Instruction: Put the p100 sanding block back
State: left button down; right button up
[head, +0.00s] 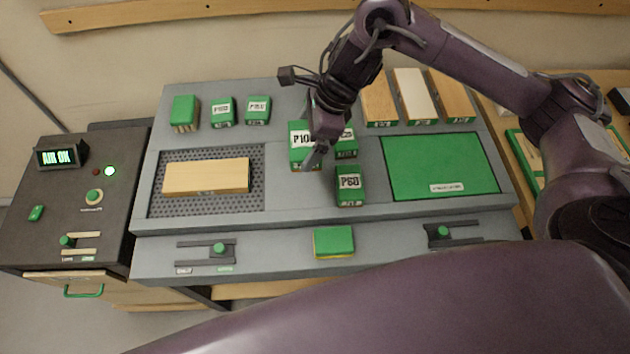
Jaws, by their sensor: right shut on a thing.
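The P100 sanding block (301,135) is green with a white label that shows "P10", the rest hidden behind my gripper. It is in the middle of the bench, right of the perforated plate. My right gripper (318,143) is shut on it at its right side. I cannot tell whether the block touches the bench top. A green block labelled like P80 (349,184) stands to its front right. Another green block (347,145) is just right of my gripper, partly hidden by it. My left gripper is not in view.
A wooden board (206,176) lies on the perforated plate (253,198). Green blocks (222,111) stand at the back left, wooden pieces (415,97) at the back right. A green mat (440,160) lies right. A green-and-yellow block (334,242) sits on the front ledge.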

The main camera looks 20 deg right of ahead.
notch_tip(320, 180, down, 12)
jog(key=shift+f+p, duration=0.1)
jog(key=shift+p, duration=0.45)
notch_tip(320, 180, down, 5)
jog(key=shift+r+p, duration=0.15)
jog(key=shift+p, duration=0.35)
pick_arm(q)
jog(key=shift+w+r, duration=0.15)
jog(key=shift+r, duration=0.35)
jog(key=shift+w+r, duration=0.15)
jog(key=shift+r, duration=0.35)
pick_arm(e)
jog(key=shift+f+b, duration=0.3)
jog(key=o, duration=0.6)
jog(key=shift+d, duration=0.1)
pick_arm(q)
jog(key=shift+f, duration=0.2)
pick_arm(e)
jog(key=shift+r, duration=0.15)
